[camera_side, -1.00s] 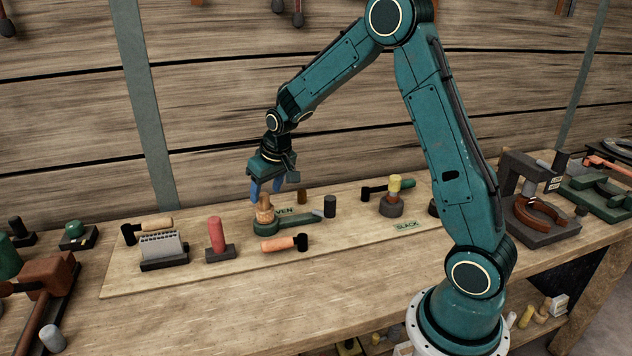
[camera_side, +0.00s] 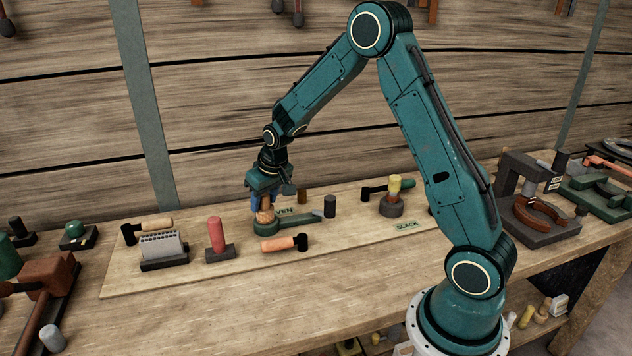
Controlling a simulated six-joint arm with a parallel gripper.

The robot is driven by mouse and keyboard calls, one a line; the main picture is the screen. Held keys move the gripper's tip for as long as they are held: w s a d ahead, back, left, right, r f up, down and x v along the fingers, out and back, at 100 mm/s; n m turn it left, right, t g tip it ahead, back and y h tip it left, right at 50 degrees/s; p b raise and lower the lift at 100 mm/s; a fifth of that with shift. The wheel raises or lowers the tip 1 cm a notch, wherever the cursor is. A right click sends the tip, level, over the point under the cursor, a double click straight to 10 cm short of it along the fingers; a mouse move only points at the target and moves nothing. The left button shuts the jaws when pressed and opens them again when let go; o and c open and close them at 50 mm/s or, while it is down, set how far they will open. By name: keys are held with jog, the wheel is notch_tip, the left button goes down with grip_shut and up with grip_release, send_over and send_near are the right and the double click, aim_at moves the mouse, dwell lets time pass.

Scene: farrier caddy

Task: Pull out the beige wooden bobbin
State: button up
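The beige wooden bobbin (camera_side: 265,215) stands upright in the round end of a green holder (camera_side: 284,226) on the wooden board. My gripper (camera_side: 264,204) is directly above it, pointing down, with its blue fingers lowered around the bobbin's upper part. The fingers and gripper body hide the bobbin's top. I cannot tell whether the fingers touch it or have closed on it.
A red cylinder on a black base (camera_side: 217,238) and a grey slotted block (camera_side: 163,246) stand to the left. An orange-handled tool (camera_side: 284,243) lies in front. A dark cylinder (camera_side: 330,206) stands to the right. The board's front left is clear.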

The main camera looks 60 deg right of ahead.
jog(key=c, duration=0.4)
jog(key=shift+c, duration=0.2)
jog(key=shift+r, duration=1.25)
dwell(0.5)
jog(key=shift+r, duration=2.75)
